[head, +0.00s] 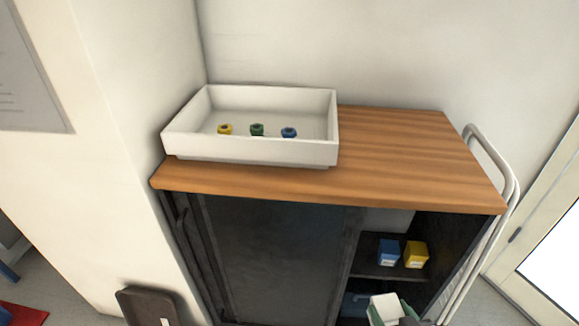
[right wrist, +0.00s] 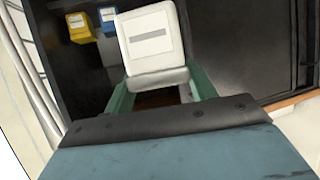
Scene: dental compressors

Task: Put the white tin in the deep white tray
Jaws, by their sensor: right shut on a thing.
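The white tin (head: 384,308) is at the bottom edge of the head view, in front of the open part of the cabinet. My right gripper (right wrist: 165,92) is shut on the white tin, which shows large with a grey stripe on its label in the right wrist view (right wrist: 152,40). The deep white tray (head: 250,152) stands on the left part of the wooden cabinet top. Inside it are a yellow, a green and a blue small round item. The tin is below and to the right of the tray. My left gripper is not in view.
The cabinet's wooden top (head: 410,150) is clear right of the tray. A blue tin (head: 389,252) and a yellow tin (head: 416,254) stand on the open shelf. A dark door (head: 275,260) covers the cabinet's left part. A white rail (head: 500,165) runs along its right side.

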